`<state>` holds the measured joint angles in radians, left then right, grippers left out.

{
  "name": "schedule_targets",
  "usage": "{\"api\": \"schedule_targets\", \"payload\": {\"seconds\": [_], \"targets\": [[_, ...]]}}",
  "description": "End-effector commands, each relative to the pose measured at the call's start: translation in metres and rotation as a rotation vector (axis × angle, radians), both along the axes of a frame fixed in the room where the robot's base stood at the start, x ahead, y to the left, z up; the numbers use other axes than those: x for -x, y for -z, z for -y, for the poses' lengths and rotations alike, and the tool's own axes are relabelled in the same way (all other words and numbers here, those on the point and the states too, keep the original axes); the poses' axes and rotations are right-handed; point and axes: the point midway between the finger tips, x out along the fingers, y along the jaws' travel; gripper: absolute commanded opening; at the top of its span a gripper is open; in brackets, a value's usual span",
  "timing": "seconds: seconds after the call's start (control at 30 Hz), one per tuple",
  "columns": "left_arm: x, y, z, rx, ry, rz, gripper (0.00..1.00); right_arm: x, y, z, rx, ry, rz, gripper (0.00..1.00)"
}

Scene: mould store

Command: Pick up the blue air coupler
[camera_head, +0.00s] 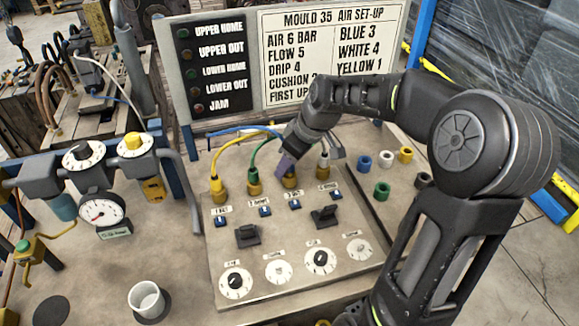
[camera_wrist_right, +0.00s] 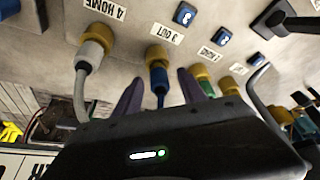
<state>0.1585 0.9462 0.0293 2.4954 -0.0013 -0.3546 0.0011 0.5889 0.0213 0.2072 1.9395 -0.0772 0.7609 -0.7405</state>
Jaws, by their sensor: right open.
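My left gripper is not in view.
The yellow coupler (camera_head: 217,185), green coupler (camera_head: 252,175) and white coupler (camera_head: 323,162) stand in the same row. Several coloured rings, including a blue ring (camera_head: 363,163), lie to the right. A sign board (camera_head: 330,55) stands behind. A white cup (camera_head: 146,299) is front left.

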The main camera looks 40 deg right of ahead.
Motion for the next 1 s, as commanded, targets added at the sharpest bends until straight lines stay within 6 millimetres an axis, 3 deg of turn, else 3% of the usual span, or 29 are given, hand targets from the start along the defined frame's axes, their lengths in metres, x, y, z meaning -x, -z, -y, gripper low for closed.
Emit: {"api": "schedule_targets", "payload": {"seconds": [0.13, 0.7, 1.0], "targets": [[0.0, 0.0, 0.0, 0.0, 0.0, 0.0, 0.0, 0.0, -0.0002, 0.0001, 0.0, 0.0, 0.0, 0.48], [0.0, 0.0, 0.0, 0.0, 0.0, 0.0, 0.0, 0.0, -0.0002, 0.0001, 0.0, 0.0, 0.0, 0.01], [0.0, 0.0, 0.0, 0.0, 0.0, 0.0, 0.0, 0.0, -0.0003, 0.0001, 0.0, 0.0, 0.0, 0.0]]}}
